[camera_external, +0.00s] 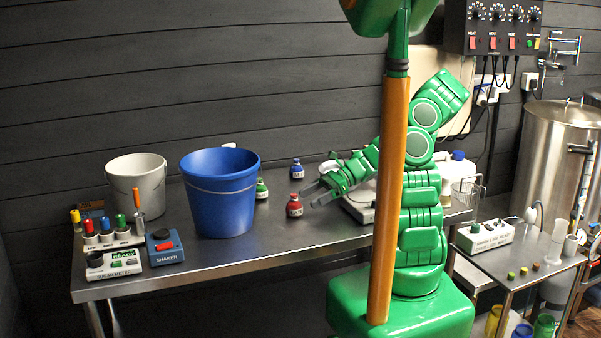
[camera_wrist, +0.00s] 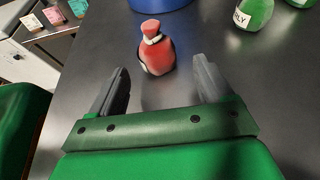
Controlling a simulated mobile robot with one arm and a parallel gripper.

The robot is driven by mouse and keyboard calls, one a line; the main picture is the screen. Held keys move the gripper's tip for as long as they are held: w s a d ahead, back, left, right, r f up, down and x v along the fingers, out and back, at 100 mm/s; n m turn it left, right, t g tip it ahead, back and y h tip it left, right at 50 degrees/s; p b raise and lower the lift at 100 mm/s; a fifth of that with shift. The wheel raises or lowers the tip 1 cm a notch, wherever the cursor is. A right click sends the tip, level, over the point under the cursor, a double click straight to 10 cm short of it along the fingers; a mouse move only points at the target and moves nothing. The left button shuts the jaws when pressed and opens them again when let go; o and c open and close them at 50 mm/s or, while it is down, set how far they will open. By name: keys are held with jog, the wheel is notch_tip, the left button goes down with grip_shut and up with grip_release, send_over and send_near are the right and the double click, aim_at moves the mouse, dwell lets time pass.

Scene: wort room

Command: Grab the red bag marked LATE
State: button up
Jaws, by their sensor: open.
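A small red bag (camera_external: 294,207) with a tied neck and a pale label stands upright on the steel table. It is just left of my gripper (camera_external: 312,194), whose jaws are open and empty. In the wrist view the red bag (camera_wrist: 156,50) stands ahead of the fingertips, roughly centred between the two fingers of my gripper (camera_wrist: 160,75). A gap of bare table shows between the fingers. The bag's label is mostly turned away at its left side, so I cannot read LATE on it.
A blue bucket (camera_external: 220,200) stands left of the red bag, with a green bag (camera_external: 262,189) between them. Another small bag (camera_external: 297,169) stands farther back. In the wrist view, a green bag (camera_wrist: 254,14) marked with letters ending in LY stands at the upper right. Bare table lies in front.

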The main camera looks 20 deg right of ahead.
aim_at(294, 205)
jog(key=shift+r+x, duration=0.1)
jog(key=shift+x, duration=1.7)
jog(key=shift+r+x, duration=0.15)
jog(key=shift+x, duration=1.6)
jog(key=shift+s, duration=0.15)
jog(key=c, duration=1)
jog(key=shift+c, duration=0.2)
